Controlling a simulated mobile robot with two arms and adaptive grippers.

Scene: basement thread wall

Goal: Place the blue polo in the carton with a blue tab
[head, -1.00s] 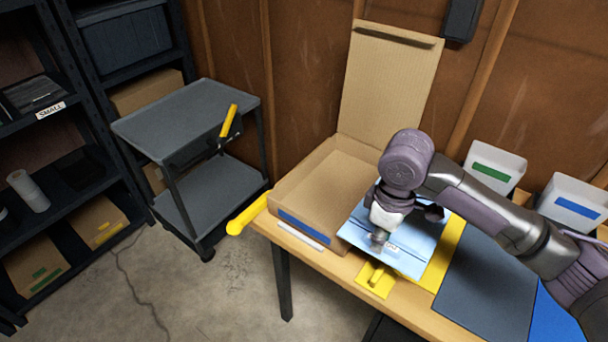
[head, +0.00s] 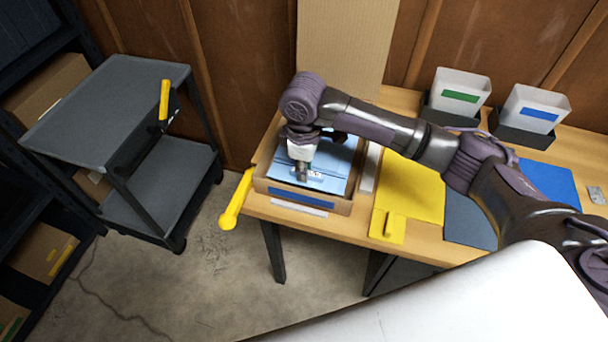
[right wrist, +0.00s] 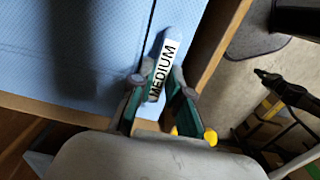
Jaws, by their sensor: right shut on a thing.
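The blue polo (head: 340,165), folded flat and light blue, lies at the open carton (head: 345,206) with the blue tab (head: 300,197) on its front wall. It appears within the carton's walls; whether it touches the bottom I cannot tell. The right wrist view shows the fingers (right wrist: 158,95) at a white MEDIUM label on the blue cloth (right wrist: 110,45). My left gripper is not in view.
A yellow board (head: 412,190) and a dark grey mat (head: 468,220) lie on the wooden table right of the carton. A grey cart (head: 110,110) stands left. A yellow handle (head: 236,200) sticks out at the table's left end.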

